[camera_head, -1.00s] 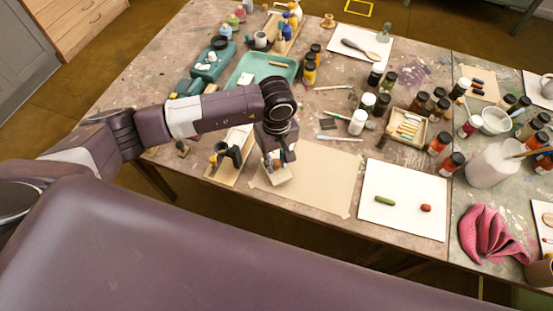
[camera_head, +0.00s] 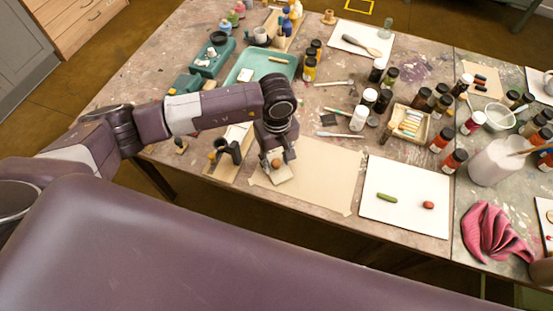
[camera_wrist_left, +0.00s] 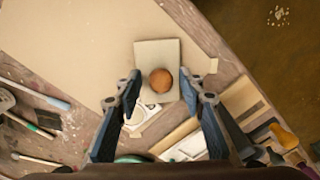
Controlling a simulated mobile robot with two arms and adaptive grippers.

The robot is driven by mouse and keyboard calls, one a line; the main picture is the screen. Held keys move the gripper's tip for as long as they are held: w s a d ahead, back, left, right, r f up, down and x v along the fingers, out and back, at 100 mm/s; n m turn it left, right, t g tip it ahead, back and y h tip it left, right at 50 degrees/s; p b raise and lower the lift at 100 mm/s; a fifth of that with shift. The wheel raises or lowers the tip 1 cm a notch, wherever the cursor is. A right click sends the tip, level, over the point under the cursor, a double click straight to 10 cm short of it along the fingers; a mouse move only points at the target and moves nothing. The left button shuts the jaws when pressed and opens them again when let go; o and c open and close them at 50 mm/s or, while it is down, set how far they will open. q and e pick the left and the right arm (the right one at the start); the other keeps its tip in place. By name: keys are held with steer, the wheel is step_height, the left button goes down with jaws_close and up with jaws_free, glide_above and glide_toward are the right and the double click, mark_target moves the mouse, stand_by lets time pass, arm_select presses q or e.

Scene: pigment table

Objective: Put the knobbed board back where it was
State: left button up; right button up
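The knobbed board is a small pale square board (camera_head: 280,177) with a round brown knob (camera_head: 276,163). It lies near the left end of the beige paper sheet, by the table's front edge. In the left wrist view the board (camera_wrist_left: 157,53) shows with its knob (camera_wrist_left: 160,80) between the fingertips. My left gripper (camera_head: 277,157) is over the board. In the wrist view its fingers (camera_wrist_left: 161,86) are spread wide, with a gap on both sides of the knob. Its height above the knob is hard to tell. My right gripper is out of view.
A wooden rack (camera_head: 223,166) with dark holders stands just left of the board. The beige sheet (camera_head: 325,177) is bare to the right. Beyond it lies a white sheet (camera_head: 405,213) with a green and a red piece. Bottles and brushes crowd farther back.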

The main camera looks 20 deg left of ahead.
mark_target(277, 161)
arm_select(q)
steer(key=shift+r+p, duration=0.55)
steer(key=shift+p, duration=0.1)
steer(key=shift+r+p, duration=0.4)
step_height(277, 161, up, 11)
steer(key=b, duration=0.4)
steer(key=shift+r, duration=0.2)
steer(key=shift+f, duration=0.1)
